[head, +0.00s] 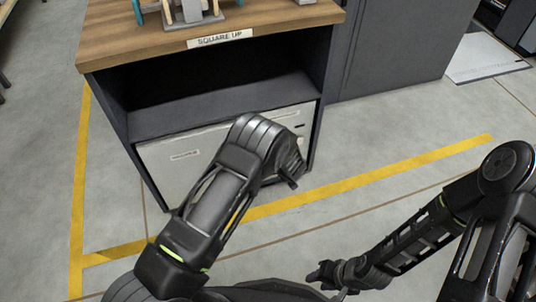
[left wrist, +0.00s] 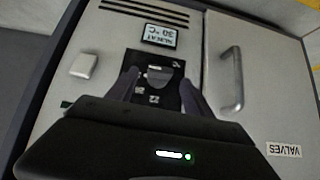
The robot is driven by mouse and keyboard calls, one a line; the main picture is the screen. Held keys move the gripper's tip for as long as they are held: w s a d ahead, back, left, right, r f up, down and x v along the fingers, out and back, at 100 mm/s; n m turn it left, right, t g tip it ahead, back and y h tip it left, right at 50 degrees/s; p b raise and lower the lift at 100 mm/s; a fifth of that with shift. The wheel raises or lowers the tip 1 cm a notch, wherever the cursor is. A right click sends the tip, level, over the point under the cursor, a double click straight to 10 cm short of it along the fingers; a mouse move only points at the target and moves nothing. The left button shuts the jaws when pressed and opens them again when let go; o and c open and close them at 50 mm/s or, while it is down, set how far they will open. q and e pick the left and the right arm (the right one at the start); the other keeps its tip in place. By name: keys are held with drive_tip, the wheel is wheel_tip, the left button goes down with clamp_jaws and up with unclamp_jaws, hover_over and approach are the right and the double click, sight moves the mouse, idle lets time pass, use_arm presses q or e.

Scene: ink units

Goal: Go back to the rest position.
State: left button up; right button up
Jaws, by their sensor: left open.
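My left arm crosses the middle of the head view in front of the wooden-topped cabinet, and its gripper is hidden there. In the left wrist view my left gripper (left wrist: 159,84) is open, its two dark fingers apart with nothing seen held between them. They point at a pale cabinet front with a dark panel. My right gripper (head: 328,276) is low in the head view, right of the middle, above the floor. It is small and dark, and whether its fingers are apart cannot be made out.
The wooden top (head: 130,40) carries a stand and a "SQUARE UP" label (head: 219,39). Below is a pale unit (head: 182,165). Open floor with yellow lines lies right.

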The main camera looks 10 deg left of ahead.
use_arm(q)
drive_tip(key=shift+v, duration=1.15)
